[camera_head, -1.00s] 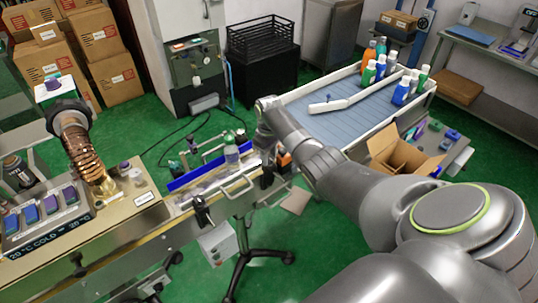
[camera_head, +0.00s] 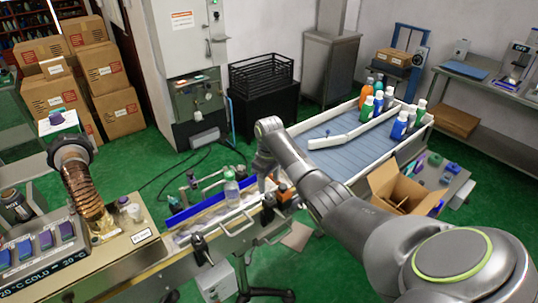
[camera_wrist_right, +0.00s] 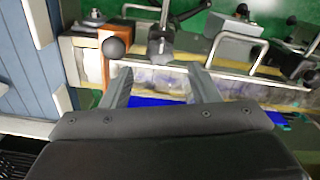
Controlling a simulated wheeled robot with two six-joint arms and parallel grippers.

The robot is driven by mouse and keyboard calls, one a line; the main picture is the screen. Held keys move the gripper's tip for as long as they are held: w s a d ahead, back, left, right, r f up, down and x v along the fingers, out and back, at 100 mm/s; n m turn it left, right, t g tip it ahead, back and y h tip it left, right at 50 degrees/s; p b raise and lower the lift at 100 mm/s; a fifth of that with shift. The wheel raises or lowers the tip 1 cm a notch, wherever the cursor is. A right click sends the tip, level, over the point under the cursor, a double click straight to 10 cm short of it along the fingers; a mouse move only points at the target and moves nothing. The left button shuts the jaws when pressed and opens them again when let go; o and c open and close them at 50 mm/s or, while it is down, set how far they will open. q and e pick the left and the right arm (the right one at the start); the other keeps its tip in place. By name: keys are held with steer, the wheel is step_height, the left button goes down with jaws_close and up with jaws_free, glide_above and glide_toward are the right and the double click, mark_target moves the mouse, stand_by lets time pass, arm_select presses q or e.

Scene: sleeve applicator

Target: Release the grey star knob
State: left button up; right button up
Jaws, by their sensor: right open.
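The grey star knob (camera_wrist_right: 160,47) appears in the right wrist view on top of the machine's rail, with a metal lever above it in the picture. In the head view a dark knob (camera_head: 268,202) stands at the same spot on the bench's right end. My right gripper (camera_wrist_right: 159,72) is open. Its fingers lie on either side of the line to the knob, with a gap between the fingertips and the knob, and hold nothing. In the head view the right gripper (camera_head: 263,170) is over the bench end, its fingertips partly hard to make out. My left gripper is not in view.
An orange block with a black ball (camera_wrist_right: 114,48) stands close beside the knob. Metal handles (camera_wrist_right: 236,38) are on the other side. A clear bottle (camera_head: 231,190) stands on the bench near a blue rail (camera_head: 190,211). A conveyor tray (camera_head: 335,160) lies behind.

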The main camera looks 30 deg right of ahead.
mark_target(269, 193)
step_height(269, 193, up, 12)
steer(key=shift+r+p, duration=0.2)
steer(key=shift+p, duration=0.1)
steer(key=shift+f, duration=0.1)
stand_by(0.4)
